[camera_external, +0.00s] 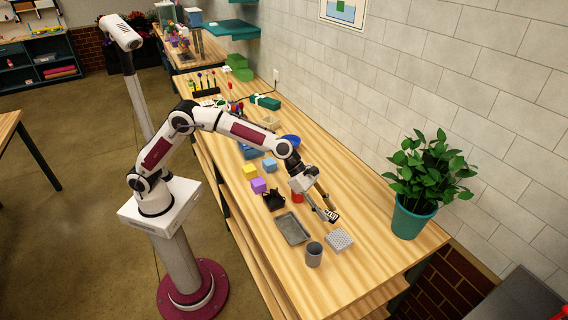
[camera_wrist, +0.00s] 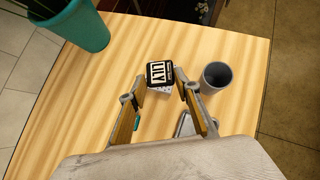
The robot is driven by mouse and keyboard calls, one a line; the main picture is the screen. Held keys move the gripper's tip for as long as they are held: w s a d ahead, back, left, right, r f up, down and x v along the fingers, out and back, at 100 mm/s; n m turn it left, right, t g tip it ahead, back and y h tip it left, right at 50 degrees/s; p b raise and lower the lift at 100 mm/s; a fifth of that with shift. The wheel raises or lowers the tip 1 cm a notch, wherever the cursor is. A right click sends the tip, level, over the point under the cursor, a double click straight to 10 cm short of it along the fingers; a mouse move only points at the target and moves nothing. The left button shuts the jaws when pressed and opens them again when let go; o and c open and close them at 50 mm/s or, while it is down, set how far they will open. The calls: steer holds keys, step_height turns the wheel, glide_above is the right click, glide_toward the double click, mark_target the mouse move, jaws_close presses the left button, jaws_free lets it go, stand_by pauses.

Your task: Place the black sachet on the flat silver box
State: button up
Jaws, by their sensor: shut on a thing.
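The black sachet (camera_wrist: 160,74) has a pale label reading "LILY". My gripper (camera_wrist: 160,86) is shut on it, with a fingertip on either side. In the external view the sachet (camera_external: 333,215) is held at the end of my gripper (camera_external: 327,208), above the table. The flat silver box (camera_external: 292,228) looks like a shallow grey rectangle with a raised rim, lying to the left of the gripper.
A pale dimpled block (camera_external: 339,240) lies just below the sachet in the picture. A grey cup (camera_external: 314,255) stands near the front. A black object (camera_external: 273,200) and a red one (camera_external: 297,196) are close behind. A potted plant (camera_external: 412,215) stands right.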

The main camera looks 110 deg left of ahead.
steer(key=shift+f, duration=0.1)
stand_by(0.3)
glide_above(330, 236)
steer(key=s+a, duration=0.1)
steer(key=s, duration=0.2)
step_height(330, 236, down, 6)
steer(key=shift+s+f, duration=0.1)
steer(key=shift+f, duration=1.8)
steer(key=shift+f, duration=0.1)
steer(key=o, duration=0.8)
steer(key=shift+v, duration=6.1)
